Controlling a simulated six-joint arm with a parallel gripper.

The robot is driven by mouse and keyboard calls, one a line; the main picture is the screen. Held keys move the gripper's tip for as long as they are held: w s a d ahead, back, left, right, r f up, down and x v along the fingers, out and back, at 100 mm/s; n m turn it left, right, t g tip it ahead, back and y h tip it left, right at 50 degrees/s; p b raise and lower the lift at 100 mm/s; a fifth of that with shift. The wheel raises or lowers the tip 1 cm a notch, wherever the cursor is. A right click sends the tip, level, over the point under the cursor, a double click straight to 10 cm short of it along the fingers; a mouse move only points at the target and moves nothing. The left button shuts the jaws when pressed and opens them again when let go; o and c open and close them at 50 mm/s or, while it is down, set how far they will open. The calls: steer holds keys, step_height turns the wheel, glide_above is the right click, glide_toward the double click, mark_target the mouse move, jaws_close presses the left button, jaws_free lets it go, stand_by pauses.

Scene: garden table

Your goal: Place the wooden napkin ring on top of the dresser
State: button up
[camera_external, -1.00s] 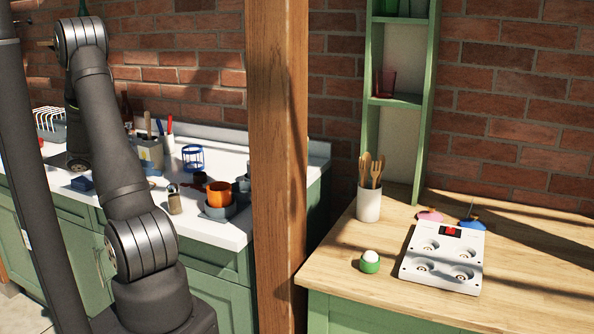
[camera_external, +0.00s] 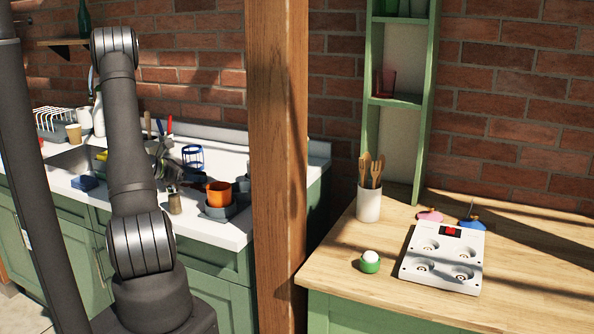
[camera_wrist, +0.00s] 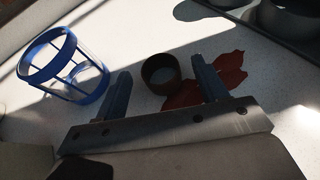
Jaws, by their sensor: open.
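The brown wooden napkin ring (camera_wrist: 161,88) stands on the white worktop in the wrist view. My gripper (camera_wrist: 160,67) is open, with one finger on each side of the ring and visible gaps between. In the external view my gripper (camera_external: 179,172) is low over the white counter, left of the orange cup; the ring cannot be made out clearly there. The wooden-topped green cabinet at the right, which I take as the dresser (camera_external: 335,258), is beyond the wooden post.
A blue wire holder (camera_wrist: 50,60) stands left of the ring. A red leaf-shaped piece (camera_wrist: 229,70) lies beside it. An orange cup (camera_external: 219,194) and the post (camera_external: 279,150) stand to the right. The dresser top holds a utensil pot (camera_external: 368,205), green egg cup (camera_external: 370,264) and white hob (camera_external: 443,260).

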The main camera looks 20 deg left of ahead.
steer(key=shift+x, duration=1.25)
steer(key=c, duration=1.1)
steer(key=shift+c, duration=0.2)
steer(key=shift+r, duration=0.1)
